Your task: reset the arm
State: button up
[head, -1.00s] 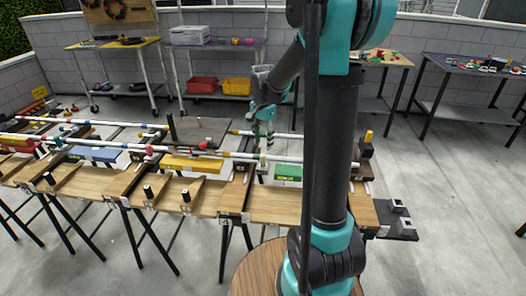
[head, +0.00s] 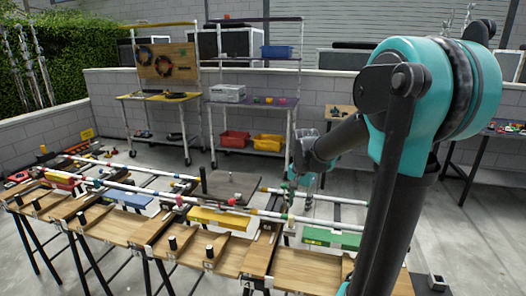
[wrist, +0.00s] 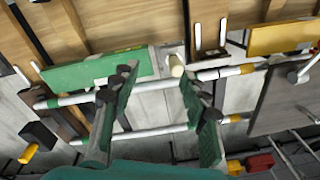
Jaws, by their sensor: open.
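My gripper (wrist: 162,100) shows in the wrist view with its two green and black fingers spread apart and nothing between them. Beneath it lie white rails and the pale floor; I cannot tell the exact gap. In the head view my gripper (head: 303,178) hangs over the far side of the wooden workbench (head: 212,260), near the white rails. My arm rises on the right and reaches out to the bench.
A green block (head: 331,238) and a yellow block (head: 219,218) sit along the bench, with the green block also in the wrist view (wrist: 97,69). Behind stand shelves with a red bin (head: 234,139) and a yellow bin (head: 269,143). Open floor lies between bench and shelves.

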jog(key=s+d+f+n+t, duration=0.1)
jog(key=s+f+n, duration=0.3)
jog(key=s, duration=0.4)
jog(key=s+d+f+n+t, duration=0.1)
jog(key=s+f+n, duration=0.3)
jog(key=s, duration=0.5)
jog(key=shift+d+f+t, duration=0.3)
jog(key=shift+t, duration=0.3)
